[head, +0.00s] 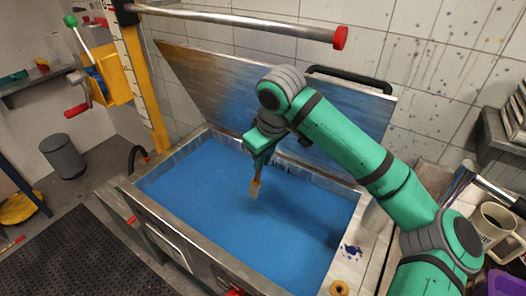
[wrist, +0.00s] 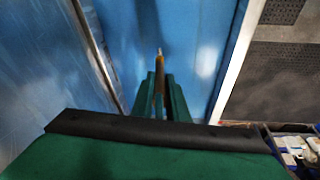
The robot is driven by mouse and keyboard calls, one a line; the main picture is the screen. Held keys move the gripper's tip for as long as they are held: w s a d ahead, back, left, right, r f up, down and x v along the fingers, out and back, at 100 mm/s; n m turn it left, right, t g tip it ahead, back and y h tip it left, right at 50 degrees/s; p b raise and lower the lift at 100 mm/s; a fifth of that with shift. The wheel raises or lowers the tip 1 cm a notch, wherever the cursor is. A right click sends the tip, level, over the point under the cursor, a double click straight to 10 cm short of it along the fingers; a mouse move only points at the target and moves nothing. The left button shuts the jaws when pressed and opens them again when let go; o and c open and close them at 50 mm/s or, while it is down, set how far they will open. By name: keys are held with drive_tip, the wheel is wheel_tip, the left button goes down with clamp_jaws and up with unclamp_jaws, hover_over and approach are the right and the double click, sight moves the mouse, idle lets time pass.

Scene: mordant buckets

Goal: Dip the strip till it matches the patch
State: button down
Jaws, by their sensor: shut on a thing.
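My gripper (head: 257,174) hangs over the open vat (head: 160,233), its green fingers pointing down. It is shut on a thin strip (head: 254,190), yellow-brown near the fingers and paler at the lower end. Blue liquid (head: 205,205) fills the vat to a little below its rim. I cannot tell whether the strip's end touches the liquid or is just above it. In the wrist view the strip (wrist: 159,78) shows between the green fingers (wrist: 159,95), against blue. I cannot pick out a reference patch for certain; a dark blue stain (head: 351,250) marks the right-hand ledge.
The vat's raised lid (head: 220,85), stained blue and brown, leans behind the liquid. A metal bar with a red end (head: 340,37) crosses above it. A mug (head: 492,222) stands at the right. A dark mat (head: 75,260) lies on the floor at the left.

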sight(257, 177)
wheel_tip(257, 177, down, 11)
idle(0.8)
idle(0.4)
